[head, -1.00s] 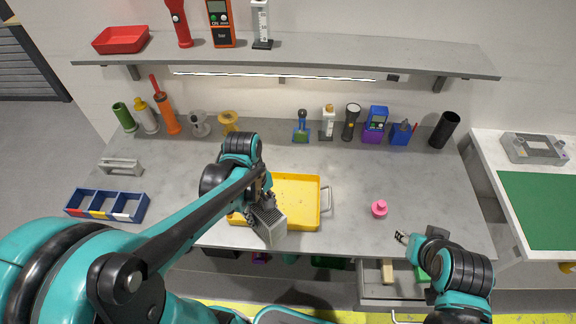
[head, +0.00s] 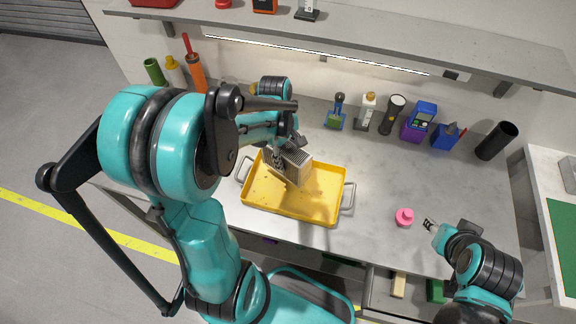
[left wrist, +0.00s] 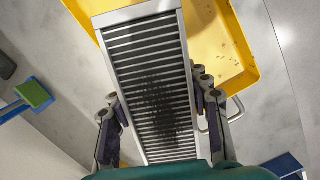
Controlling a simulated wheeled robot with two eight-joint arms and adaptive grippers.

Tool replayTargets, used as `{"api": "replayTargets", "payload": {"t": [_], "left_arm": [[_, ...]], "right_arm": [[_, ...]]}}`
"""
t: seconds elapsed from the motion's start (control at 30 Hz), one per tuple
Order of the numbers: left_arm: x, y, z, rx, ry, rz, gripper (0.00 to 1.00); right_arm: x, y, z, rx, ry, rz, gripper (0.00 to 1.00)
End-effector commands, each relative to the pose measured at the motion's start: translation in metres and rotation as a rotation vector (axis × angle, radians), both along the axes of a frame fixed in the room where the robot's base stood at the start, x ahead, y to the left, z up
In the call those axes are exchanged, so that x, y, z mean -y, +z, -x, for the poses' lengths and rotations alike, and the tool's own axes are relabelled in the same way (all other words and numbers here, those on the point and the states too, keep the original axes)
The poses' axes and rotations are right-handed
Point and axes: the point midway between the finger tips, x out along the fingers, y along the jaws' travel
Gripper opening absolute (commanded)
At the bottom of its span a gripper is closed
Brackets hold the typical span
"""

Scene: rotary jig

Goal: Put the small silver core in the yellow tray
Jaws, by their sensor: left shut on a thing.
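The small silver core (head: 297,170) is a finned metal block with a dark smudge on its fins. My left gripper (head: 280,155) is shut on it, and in the left wrist view the fingers (left wrist: 157,115) grip its two sides. The core is tilted over the back part of the yellow tray (head: 270,207). It appears to be above the tray floor; its contact with the tray cannot be told. The tray also shows behind the core in the left wrist view (left wrist: 240,60). My right gripper (head: 431,224) is at the right near the bench front, its jaw state too small to tell.
A pink knobbed piece (head: 404,217) lies between the tray and my right gripper. Several tools and a black cylinder (head: 496,141) stand along the back under the shelf (head: 400,42). The bench right of the tray is mostly clear.

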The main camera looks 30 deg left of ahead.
Motion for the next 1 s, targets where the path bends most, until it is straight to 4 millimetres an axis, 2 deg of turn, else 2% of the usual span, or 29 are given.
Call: {"api": "replayTargets", "payload": {"t": [0.17,0.43,0.8,0.83,0.9,1.0], "left_arm": [[-0.004,-0.008,-0.006,-0.001,-0.001,0.000,0.05],[-0.003,-0.045,-0.006,0.000,-0.001,0.000,0.05],[-0.003,-0.048,-0.006,-0.001,-0.001,0.000,0.05],[-0.003,-0.048,-0.006,-0.001,-0.001,0.000,0.50],[-0.003,-0.047,-0.006,-0.001,-0.001,0.000,0.68],[-0.003,-0.047,-0.006,0.000,-0.001,0.000,0.68]], "right_arm": [[0.000,-0.004,0.000,0.000,0.000,0.000,0.40],[0.000,-0.019,0.000,0.000,0.000,0.000,0.40],[0.000,-0.022,0.000,0.000,0.000,0.000,0.40],[0.000,-0.022,0.000,0.000,0.000,0.000,0.40],[0.000,-0.021,0.000,0.000,0.000,0.000,0.40],[0.000,-0.020,0.000,0.000,0.000,0.000,0.40]]}}
